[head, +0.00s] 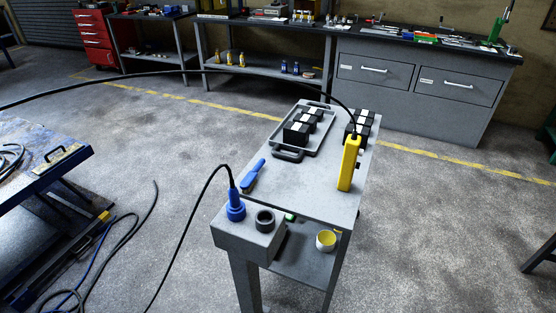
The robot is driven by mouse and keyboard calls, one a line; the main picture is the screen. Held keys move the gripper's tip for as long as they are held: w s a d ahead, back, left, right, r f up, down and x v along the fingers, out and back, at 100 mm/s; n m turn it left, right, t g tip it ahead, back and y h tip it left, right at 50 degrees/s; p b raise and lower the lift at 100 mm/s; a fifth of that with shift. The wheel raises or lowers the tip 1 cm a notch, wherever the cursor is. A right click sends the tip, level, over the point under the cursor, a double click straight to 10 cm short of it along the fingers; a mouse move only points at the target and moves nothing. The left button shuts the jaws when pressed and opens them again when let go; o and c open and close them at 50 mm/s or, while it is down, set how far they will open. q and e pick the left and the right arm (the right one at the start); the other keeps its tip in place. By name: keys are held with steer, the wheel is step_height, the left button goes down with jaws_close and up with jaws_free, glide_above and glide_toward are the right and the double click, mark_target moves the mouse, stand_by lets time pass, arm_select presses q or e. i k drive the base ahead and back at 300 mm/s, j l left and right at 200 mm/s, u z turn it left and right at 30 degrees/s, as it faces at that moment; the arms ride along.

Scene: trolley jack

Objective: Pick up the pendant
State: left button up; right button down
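The pendant (349,163) is a yellow hand control with a black cable coming out of its top. It stands upright at the right edge of the grey trolley top (310,182). Its cable arcs up and away to the left, across the picture. Neither of my grippers shows in the head view.
A grey tray (318,141) with black blocks sits at the trolley's back, more black blocks (365,117) beside it. A blue-handled brush (254,172) lies at left. A grey box with a blue plug (235,207) is at the front. A blue lift table (40,190) stands left.

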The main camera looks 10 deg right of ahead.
mark_target(352, 147)
steer(key=l+u, duration=0.15)
steer(key=u, duration=0.35)
steer(key=i+l+u, duration=0.1)
steer(key=u, duration=0.4)
steer(key=l+u, duration=0.25)
steer(key=u, duration=0.25)
steer(key=l+u, duration=0.2)
steer(key=u, duration=0.3)
steer(key=k+l, duration=0.15)
steer(key=l, duration=0.4)
steer(key=k+l, duration=0.15)
steer(key=l, duration=0.45)
steer(key=k+l, duration=0.15)
steer(key=l, duration=0.4)
steer(key=k+l, duration=0.2)
steer(key=l, duration=0.4)
steer(key=k+l, duration=0.15)
steer(key=l, duration=0.4)
steer(key=k+l, duration=0.15)
steer(key=l, duration=0.45)
steer(key=k+l, duration=0.15)
steer(key=l, duration=0.4)
steer(key=k+l, duration=0.15)
steer(key=l, duration=0.45)
